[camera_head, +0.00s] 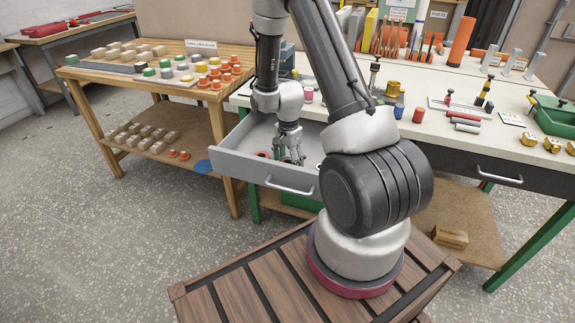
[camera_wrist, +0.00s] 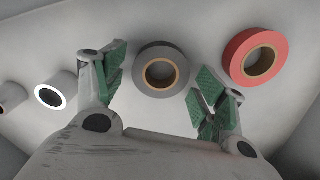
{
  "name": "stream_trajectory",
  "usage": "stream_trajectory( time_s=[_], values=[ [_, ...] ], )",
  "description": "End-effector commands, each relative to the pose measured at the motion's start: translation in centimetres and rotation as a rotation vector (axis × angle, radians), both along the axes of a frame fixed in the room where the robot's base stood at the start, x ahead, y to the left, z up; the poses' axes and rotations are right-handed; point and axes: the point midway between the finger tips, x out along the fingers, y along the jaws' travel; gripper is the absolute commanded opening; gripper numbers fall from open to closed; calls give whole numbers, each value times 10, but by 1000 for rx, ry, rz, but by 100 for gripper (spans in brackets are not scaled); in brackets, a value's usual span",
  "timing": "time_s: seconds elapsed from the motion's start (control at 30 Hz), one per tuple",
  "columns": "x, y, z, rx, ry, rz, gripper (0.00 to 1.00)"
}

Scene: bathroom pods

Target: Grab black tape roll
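The black tape roll (camera_wrist: 143,74) looks dark grey with a tan core and lies flat on the drawer floor in the wrist view. My gripper (camera_wrist: 160,82) is open, with its green-padded fingers on either side of the roll's near part. I cannot tell how far the fingertips are above the floor. In the head view my gripper (camera_head: 291,153) points down into the open drawer (camera_head: 238,168). The black roll cannot be made out clearly there.
A red tape roll (camera_wrist: 238,62) lies close to the right finger. A white roll (camera_wrist: 66,86) and a grey roll (camera_wrist: 10,97) lie left of the left finger. The drawer walls surround them. The workbench top (camera_head: 402,128) holds tools and parts.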

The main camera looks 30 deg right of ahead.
Motion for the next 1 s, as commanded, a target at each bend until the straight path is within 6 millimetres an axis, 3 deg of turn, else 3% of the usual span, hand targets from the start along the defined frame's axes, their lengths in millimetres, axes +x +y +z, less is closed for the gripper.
stream_trajectory(
  time_s=[0.03, 0.17, 0.53, 1.0],
  values=[
    [0, 0, 0, 0, 0, 0, 55],
    [0, 0, 0, 0, 0, 0, 32],
    [0, 0, 8, 0, -1, 0, 31],
    [1, 0, 95, -1, -2, 0, 31]
  ],
)
